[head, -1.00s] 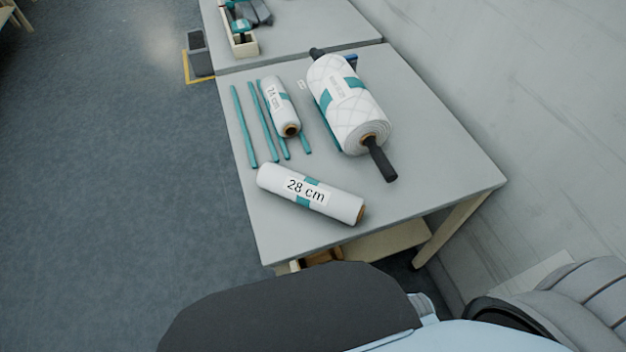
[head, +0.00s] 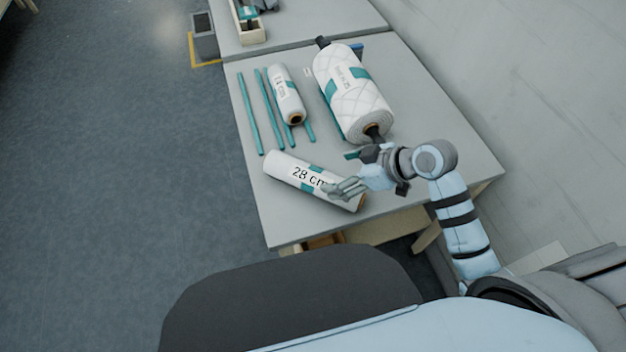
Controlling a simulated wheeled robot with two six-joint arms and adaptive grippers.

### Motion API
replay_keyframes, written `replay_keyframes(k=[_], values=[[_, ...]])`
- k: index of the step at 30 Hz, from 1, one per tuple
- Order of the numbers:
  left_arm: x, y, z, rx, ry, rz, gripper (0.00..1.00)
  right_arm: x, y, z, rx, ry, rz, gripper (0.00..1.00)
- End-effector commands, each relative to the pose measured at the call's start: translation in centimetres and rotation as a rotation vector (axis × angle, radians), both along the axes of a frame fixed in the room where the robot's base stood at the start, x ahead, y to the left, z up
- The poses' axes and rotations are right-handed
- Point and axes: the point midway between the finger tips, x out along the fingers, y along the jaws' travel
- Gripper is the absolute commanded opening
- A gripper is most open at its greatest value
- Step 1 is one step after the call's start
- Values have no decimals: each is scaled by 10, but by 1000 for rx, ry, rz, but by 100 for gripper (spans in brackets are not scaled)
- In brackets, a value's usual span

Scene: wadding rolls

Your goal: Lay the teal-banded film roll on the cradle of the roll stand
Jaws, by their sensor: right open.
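A white film roll labelled 28 cm (head: 290,172) with a teal band lies at the near part of the table. A smaller white roll (head: 287,92), also teal-banded, lies among teal strips. A large quilted white roll (head: 352,98) with teal bands sits on a black bar. No separate empty cradle is clearly visible. My right gripper (head: 346,188) is open, its fingers over the right part of the 28 cm roll and hiding some of its label. Whether they touch it I cannot tell. My left gripper is out of view.
Several thin teal strips (head: 249,115) lie on the left side of the grey table (head: 290,225). A second table behind carries an open wooden box (head: 247,30). A grey bin (head: 204,38) stands on the floor beside it. A wall runs along the right.

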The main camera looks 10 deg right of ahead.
Motion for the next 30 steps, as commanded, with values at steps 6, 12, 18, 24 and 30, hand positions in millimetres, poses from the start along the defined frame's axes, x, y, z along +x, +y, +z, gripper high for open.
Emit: replay_keyframes(k=[6,12,18,24,30], values=[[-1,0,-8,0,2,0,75,14,19,-26,2,2,0,79],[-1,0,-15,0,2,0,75,27,41,-55,2,3,-2,79],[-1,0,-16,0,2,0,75,31,45,-61,-2,1,-1,79],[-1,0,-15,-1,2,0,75,31,45,-60,-2,2,-1,60],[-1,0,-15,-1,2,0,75,31,45,-60,-1,2,-2,28]])
